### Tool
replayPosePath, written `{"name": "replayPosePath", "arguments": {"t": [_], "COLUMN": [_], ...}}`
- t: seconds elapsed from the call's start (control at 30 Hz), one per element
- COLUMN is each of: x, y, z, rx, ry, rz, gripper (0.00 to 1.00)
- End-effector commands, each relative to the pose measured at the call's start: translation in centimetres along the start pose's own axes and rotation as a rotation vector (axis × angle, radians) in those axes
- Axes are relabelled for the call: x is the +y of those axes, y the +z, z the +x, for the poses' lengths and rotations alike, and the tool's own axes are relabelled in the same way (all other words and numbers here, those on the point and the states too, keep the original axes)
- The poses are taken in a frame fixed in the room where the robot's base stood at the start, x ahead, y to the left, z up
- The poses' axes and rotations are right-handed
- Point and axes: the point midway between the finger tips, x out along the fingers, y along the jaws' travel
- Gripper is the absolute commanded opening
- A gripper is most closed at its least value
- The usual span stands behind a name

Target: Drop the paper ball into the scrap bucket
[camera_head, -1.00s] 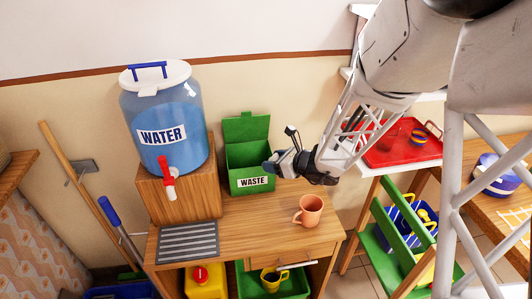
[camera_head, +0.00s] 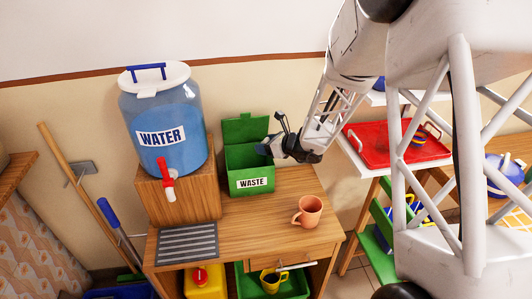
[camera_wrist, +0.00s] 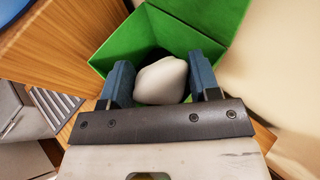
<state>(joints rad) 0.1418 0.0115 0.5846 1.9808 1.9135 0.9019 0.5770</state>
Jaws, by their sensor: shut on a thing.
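The paper ball (camera_wrist: 161,82) is a whitish lump between the two blue fingers of my gripper (camera_wrist: 165,84) in the wrist view. The fingers are shut on it. The scrap bucket is a green box (camera_head: 250,158) labelled WASTE with its lid raised, on the wooden cabinet. In the wrist view the ball shows in front of the green bucket's dark opening (camera_wrist: 152,52). In the head view my gripper (camera_head: 266,147) is at the bucket's right side near its rim. The ball is hidden there.
A blue WATER jug (camera_head: 165,120) with a red tap stands left of the bucket on a wooden block. An orange mug (camera_head: 307,211) and a grey drip mat (camera_head: 187,244) are on the cabinet top. A red tray (camera_head: 385,146) is at the right.

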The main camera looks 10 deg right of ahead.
Motion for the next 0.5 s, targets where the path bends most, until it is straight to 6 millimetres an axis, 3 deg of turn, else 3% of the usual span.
{"name": "replayPosePath", "arguments": {"t": [0.27,0.5], "x": [0.0,0.0], "y": [-0.1,-2.0], "z": [0.0,0.8], "rx": [0.000,0.001], "ry": [0.000,0.000], "rz": [0.001,0.003], "gripper": [0.34,0.34]}}
